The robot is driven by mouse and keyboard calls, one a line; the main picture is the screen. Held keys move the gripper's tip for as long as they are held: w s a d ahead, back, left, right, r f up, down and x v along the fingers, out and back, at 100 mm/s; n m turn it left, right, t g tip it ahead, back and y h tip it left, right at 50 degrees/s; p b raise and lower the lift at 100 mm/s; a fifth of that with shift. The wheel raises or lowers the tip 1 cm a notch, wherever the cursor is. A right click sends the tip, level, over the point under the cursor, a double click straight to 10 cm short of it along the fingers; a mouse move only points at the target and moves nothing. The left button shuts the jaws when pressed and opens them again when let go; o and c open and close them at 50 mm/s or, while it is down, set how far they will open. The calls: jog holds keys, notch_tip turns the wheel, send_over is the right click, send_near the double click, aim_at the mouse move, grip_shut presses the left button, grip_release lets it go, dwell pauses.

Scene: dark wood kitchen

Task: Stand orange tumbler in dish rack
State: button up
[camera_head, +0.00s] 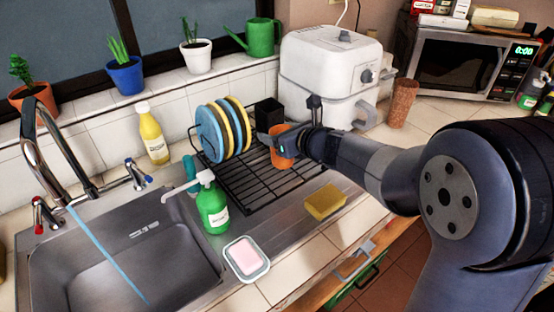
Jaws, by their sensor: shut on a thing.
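The orange tumbler (281,146) is at the right part of the black dish rack (248,185). My gripper (280,141) is shut on it, reaching in from the right. The tumbler looks roughly upright. Part of it is hidden behind the gripper's fingers, and I cannot tell whether its base touches the rack's wires. The rack stands on the metal drainboard right of the sink.
A black cutlery holder (268,112) sits at the rack's back. A white fryer (328,75) and a brown cup (402,103) stand behind my arm. The rack's front middle is bare.

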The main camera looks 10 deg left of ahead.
jog(key=shift+f+b, duration=0.7)
jog(key=shift+f, duration=2.15)
jog(key=shift+f, duration=0.2)
jog(key=o, duration=1)
jog(key=shift+o, duration=0.2)
jog(key=shift+r, duration=0.15)
jog(key=shift+r, duration=0.2)
jog(key=v, duration=1.2)
jog(key=shift+p, duration=0.3)
jog(key=shift+f, duration=0.15)
